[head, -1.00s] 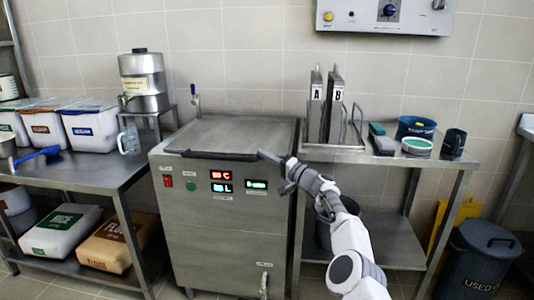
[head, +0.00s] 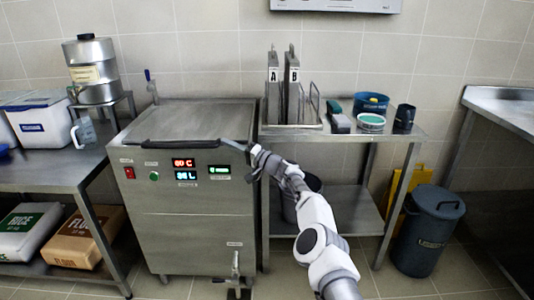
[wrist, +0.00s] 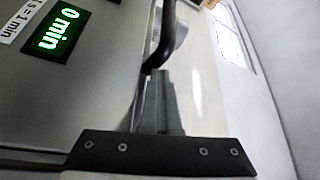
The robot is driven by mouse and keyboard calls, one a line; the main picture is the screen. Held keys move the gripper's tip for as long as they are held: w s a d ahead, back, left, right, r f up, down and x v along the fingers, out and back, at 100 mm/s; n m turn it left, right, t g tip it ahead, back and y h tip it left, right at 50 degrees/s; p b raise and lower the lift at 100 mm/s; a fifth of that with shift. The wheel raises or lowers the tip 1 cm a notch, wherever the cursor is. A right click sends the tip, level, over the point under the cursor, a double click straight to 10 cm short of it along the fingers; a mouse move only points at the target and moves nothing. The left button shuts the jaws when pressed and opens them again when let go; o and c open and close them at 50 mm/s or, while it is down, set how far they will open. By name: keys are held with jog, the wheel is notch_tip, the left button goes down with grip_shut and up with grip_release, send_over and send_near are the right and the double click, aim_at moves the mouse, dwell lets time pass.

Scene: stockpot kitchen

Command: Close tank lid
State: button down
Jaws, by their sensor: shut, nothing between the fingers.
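The steel tank (head: 190,225) stands left of centre in the head view, with lit displays on its front. Its lid (head: 190,118) lies flat over the top, with a dark handle bar (head: 178,144) along the front edge. My gripper (head: 234,144) is at the right end of this bar, by the tank's front right corner. In the wrist view my gripper (wrist: 160,80) is shut and empty, its tips close to the dark bar (wrist: 158,48). I cannot tell whether they touch it.
A side table (head: 400,134) right of the tank holds the A and B plates (head: 273,85), a blue tub (head: 371,104) and a dark mug (head: 404,118). A left table (head: 60,165) holds bins and a steel dispenser (head: 92,72). A lidded bin (head: 430,220) stands at right.

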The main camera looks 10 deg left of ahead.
jog(key=r+p+v, duration=0.1)
jog(key=p+v, duration=1.5)
jog(key=p, duration=0.2)
jog(key=s+a+r+n+g+h, duration=0.1)
jog(key=s+a+r+n+g, duration=0.45)
jog(key=r, duration=0.55)
jog(key=s+r+n+g+h, duration=0.2)
jog(key=s+r+g+h, duration=0.3)
jog(key=s+r, duration=0.4)
jog(key=s+d+r+m+t+h+p, duration=0.1)
jog(key=s+d+r+m+t+h, duration=0.15)
jog(key=s+d+r+h, duration=0.45)
jog(key=s+d+r+m+t+h, duration=0.1)
jog(key=s+d+r+t+h, duration=0.15)
jog(key=s+d, duration=0.7)
jog(key=s+d+m+t+h, duration=0.1)
jog(key=s+d, duration=0.4)
jog(key=s, duration=0.3)
jog(key=s+d+r+m+t+h, duration=0.1)
jog(key=s+d+m+t+h, duration=0.1)
jog(key=s+d, duration=0.4)
jog(key=s, duration=0.2)
jog(key=shift+s+r+m, duration=0.25)
jog(key=shift+s+m, duration=0.05)
jog(key=shift+s, duration=0.1)
